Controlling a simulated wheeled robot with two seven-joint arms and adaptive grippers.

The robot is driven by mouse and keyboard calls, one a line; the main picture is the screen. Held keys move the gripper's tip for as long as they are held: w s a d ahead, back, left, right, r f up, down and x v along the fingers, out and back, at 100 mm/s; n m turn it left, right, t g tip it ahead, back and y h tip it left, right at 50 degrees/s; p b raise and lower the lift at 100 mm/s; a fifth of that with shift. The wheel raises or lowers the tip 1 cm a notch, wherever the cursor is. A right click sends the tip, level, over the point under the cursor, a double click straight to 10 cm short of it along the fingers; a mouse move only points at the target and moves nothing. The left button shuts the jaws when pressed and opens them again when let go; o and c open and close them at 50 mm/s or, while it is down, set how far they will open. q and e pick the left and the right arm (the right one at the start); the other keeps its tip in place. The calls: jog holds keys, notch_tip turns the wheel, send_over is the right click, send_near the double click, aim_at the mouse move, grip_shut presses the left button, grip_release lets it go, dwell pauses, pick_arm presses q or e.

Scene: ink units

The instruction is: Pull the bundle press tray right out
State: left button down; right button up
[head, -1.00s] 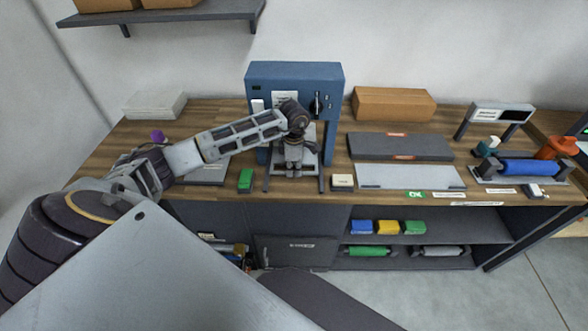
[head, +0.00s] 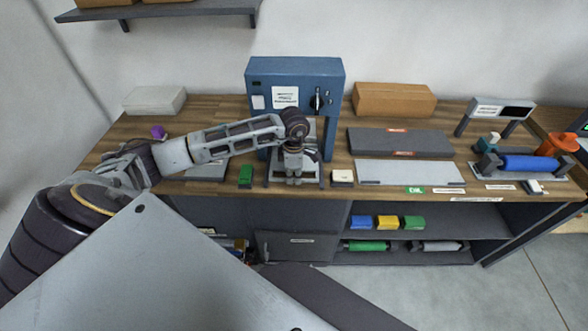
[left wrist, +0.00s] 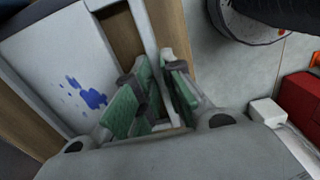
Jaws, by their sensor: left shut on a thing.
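The blue bundle press (head: 295,72) stands at the back of the wooden bench. Its pale tray (head: 311,173) lies low in front of the press, between dark side rails, partly hidden by my left arm. My left gripper (head: 294,180) points down at the tray's front part. In the left wrist view, the green-padded fingers (left wrist: 156,68) are shut around a thin pale bar at the tray's edge. The pale tray surface (left wrist: 52,62) there carries blue ink blots. The tray's inner end is hidden in the head view. My right gripper is not in view.
A green block (head: 245,175) stands close left of the tray and a cream block (head: 343,177) close right. Grey slabs (head: 400,143) lie farther right. The floor (head: 535,265) shows clear at right. Open shelves (head: 450,222) hold coloured blocks below the bench.

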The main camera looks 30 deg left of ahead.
pick_arm(q)
jog(key=s+d, duration=0.5)
jog(key=s, duration=0.3)
jog(key=shift+b, duration=0.3)
jog(key=c, duration=1.5)
grip_release()
jog(key=shift+r, duration=6.05)
